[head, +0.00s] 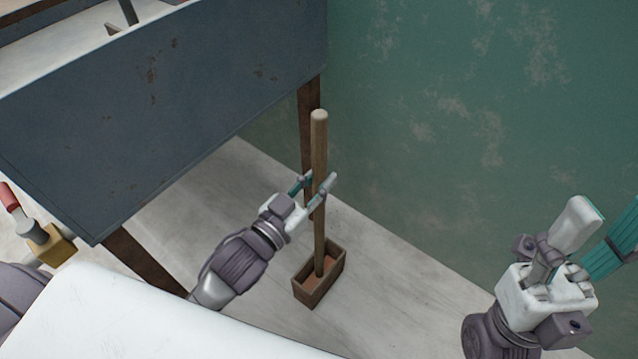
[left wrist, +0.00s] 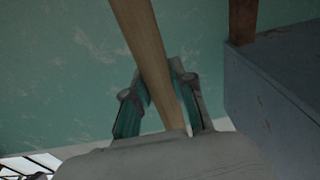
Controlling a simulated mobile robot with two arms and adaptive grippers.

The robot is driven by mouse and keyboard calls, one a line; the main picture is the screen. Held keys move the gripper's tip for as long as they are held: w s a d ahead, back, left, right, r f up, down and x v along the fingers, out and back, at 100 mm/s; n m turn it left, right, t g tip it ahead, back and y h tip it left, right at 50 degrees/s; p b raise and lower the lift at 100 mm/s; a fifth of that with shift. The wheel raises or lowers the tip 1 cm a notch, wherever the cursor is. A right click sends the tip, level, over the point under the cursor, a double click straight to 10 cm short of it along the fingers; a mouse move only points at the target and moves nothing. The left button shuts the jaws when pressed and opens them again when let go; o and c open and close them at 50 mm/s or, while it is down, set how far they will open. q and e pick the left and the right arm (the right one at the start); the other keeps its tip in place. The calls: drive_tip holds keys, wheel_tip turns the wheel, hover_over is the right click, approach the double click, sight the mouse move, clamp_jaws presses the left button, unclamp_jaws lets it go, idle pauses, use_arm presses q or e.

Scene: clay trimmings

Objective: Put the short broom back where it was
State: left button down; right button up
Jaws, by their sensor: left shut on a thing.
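The short broom (head: 319,150) stands nearly upright, its wooden handle rising from a small brown wooden box (head: 332,283) on the floor. The handle's lower end is inside the box walls; the broom's head is not clearly seen. My left gripper (head: 319,188) is shut on the handle at about mid-height. In the left wrist view the handle (left wrist: 143,45) runs between the two teal-padded fingers (left wrist: 159,92). My right gripper (head: 592,240) is at the lower right, its fingers apart and empty, away from the broom.
A blue-grey table or bin (head: 170,100) with rusty brown legs (head: 310,105) stands behind and left of the broom. A green wall (head: 460,130) with worn patches rises behind. A red-handled tool (head: 10,197) and a yellow block (head: 52,245) show at far left. Pale floor around the box is clear.

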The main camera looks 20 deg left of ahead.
idle(0.3)
use_arm(q)
drive_tip(key=c, duration=1)
unclamp_jaws()
drive_tip(key=shift+f, duration=0.15)
